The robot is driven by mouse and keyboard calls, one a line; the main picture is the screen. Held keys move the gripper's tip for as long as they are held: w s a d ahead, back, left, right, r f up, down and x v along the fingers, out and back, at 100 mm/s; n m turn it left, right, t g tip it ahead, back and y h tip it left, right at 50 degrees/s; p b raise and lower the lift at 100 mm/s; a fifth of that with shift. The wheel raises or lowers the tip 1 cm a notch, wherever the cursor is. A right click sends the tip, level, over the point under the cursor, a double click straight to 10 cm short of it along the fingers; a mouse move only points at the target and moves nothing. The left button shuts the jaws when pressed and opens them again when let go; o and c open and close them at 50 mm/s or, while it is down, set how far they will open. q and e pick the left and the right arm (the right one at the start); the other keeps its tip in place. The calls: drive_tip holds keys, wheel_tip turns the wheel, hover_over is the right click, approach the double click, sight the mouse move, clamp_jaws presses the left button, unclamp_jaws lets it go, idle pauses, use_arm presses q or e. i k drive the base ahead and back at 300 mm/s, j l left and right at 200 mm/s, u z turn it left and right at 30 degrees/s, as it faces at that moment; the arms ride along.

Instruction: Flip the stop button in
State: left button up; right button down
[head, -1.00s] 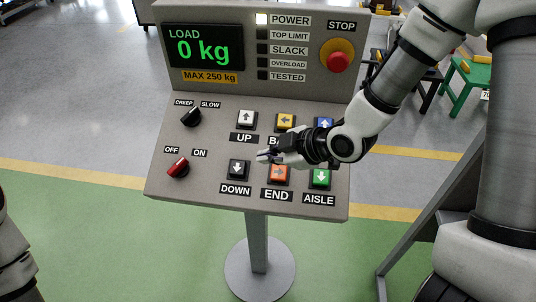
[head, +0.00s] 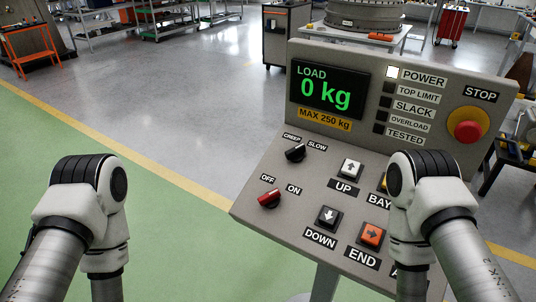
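The stop button is a red mushroom knob (head: 467,131) on a yellow round base, under a STOP label (head: 481,94) at the upper right of the grey control panel (head: 270,165). I cannot tell from here how far the knob is pressed. My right arm stands in front of the panel's lower right, and its gripper is out of view. My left arm is at the lower left over the green floor, and its gripper is out of view too. Nothing touches the stop button.
The load display (head: 330,92) reads 0 kg and the POWER lamp (head: 392,72) is lit. The red OFF/ON switch (head: 269,198), black CREEP/SLOW switch (head: 295,152) and push buttons are on the sloped face, some behind my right arm. A dark cabinet (head: 286,35) stands behind.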

sight(467, 132)
drive_tip(key=z, duration=1.25)
